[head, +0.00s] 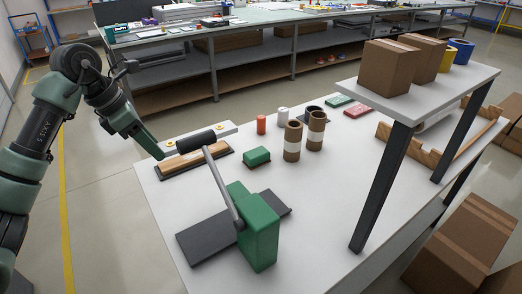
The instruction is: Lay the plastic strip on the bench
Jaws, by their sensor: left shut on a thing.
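My left gripper (157,154) comes in from the left and points down at the far left corner of the white bench (200,215). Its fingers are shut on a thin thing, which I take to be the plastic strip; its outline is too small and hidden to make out. The fingertips are close to the left end of a wooden block on a dark base (185,163); I cannot tell whether they touch. A pale bar with brass dots (205,136) lies just behind, with a black roller (195,141) in front of it. My right gripper is not in view.
A green lever press (262,235) stands at the front of the bench. A green block (257,156), brown tubes (292,141) and small cylinders stand mid-bench. A raised shelf (425,88) with cartons is at right.

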